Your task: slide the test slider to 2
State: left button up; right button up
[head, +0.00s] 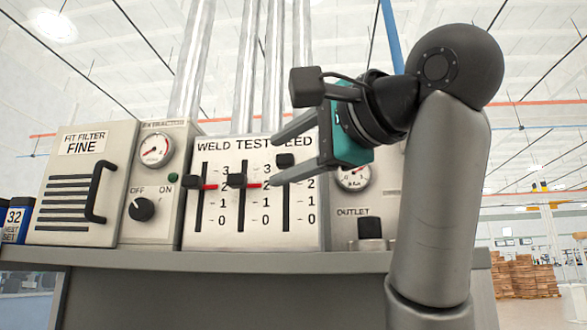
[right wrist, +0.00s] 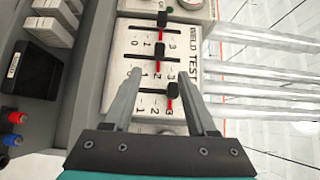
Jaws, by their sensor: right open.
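The test slider (head: 237,180) is a dark knob on the middle vertical slot of the white panel, with a red pointer beside it at about the 2 mark. In the right wrist view the test slider (right wrist: 159,51) shows beyond my fingertips, also near 2. My right gripper (head: 276,160) is open, its two grey fingers pointing left at the panel, one above the other. In the right wrist view my right gripper (right wrist: 163,72) has the feed knob between its fingers; the fingers look apart from the test knob. My left gripper is not in view.
The weld knob (head: 193,182) stands left of the test knob at about 2. The feed knob (head: 285,160) is on the right slot, higher up. A dial box (head: 160,205) and a filter box with a handle (head: 98,190) are further left. A gauge (head: 355,176) is at right.

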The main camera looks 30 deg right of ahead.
jog(key=shift+s+d+b, duration=0.2)
jog(key=shift+s+b, duration=0.1)
jog(key=shift+s, duration=0.45)
